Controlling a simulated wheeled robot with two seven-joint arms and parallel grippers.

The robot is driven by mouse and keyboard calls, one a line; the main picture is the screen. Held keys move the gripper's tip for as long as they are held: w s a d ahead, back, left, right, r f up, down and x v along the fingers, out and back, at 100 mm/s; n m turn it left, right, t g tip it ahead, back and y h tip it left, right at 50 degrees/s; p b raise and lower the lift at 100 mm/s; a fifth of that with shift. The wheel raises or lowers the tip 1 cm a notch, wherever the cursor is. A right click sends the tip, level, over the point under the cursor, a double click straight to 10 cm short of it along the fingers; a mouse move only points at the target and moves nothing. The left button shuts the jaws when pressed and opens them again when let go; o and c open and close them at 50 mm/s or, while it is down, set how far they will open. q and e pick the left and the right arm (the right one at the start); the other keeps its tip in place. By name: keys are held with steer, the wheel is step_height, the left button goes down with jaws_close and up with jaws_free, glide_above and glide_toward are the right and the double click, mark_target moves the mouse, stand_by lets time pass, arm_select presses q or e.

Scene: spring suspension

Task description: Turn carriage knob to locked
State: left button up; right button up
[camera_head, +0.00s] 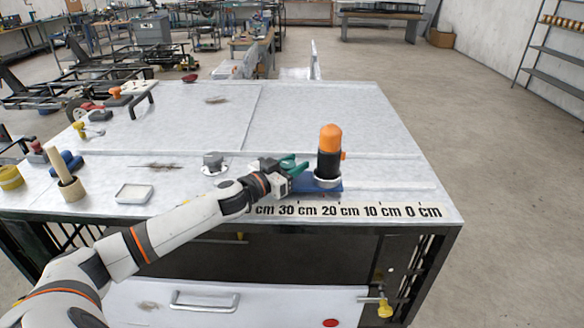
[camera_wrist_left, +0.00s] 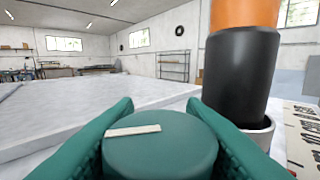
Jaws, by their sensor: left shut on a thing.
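The carriage knob (camera_wrist_left: 160,145) is a round teal knob with a white bar mark on top, seen close up in the left wrist view. The bar lies nearly crosswise there, its right end slightly higher. My left gripper (camera_head: 292,165) has its green fingers on both sides of the knob and is shut on it. In the head view the fingers hide most of the knob. The blue carriage (camera_head: 328,188) sits on the table just right of the gripper. It carries an upright black cylinder with an orange top (camera_head: 330,142), which also stands at the right in the wrist view (camera_wrist_left: 240,75).
A centimetre scale (camera_head: 350,211) runs along the table's front edge. A small grey fitting (camera_head: 213,161), a white dish (camera_head: 134,194) and a wooden peg (camera_head: 66,180) stand to the left.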

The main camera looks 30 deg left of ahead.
arm_select(q)
steer(key=m+h, duration=0.1)
steer(key=h, duration=0.1)
steer(key=m+g+h+p, duration=0.1)
steer(key=m+h, duration=0.1)
steer(key=shift+r, duration=0.3)
steer(key=m+g+h, duration=0.1)
steer(key=h, duration=0.1)
steer(key=shift+d+m+g+h, duration=0.15)
steer(key=shift+m+g+h, duration=0.15)
steer(key=shift+g, duration=0.1)
steer(key=shift+d+f+m+g+h, duration=0.1)
steer(key=shift+f+m+g+h, duration=0.05)
steer(key=shift+m+g+h, duration=0.4)
steer(key=m+g+h, duration=0.1)
steer(key=m+g+h+b, duration=0.1)
steer(key=shift+s+d+f+g+h+b, duration=0.15)
steer(key=shift+s+d+g+h+b, duration=0.05)
steer(key=shift+g+h+b, duration=0.15)
steer(key=shift+s+d+m+g+h+b, duration=0.1)
steer(key=shift+s+m+g+h+b, duration=0.05)
steer(key=shift+m+g+h+b, duration=0.5)
steer(key=shift+s+d+m+g+h+b, duration=0.1)
steer(key=shift+m+g+h+b, duration=0.35)
steer(key=shift+m+g, duration=0.4)
steer(key=o, duration=1)
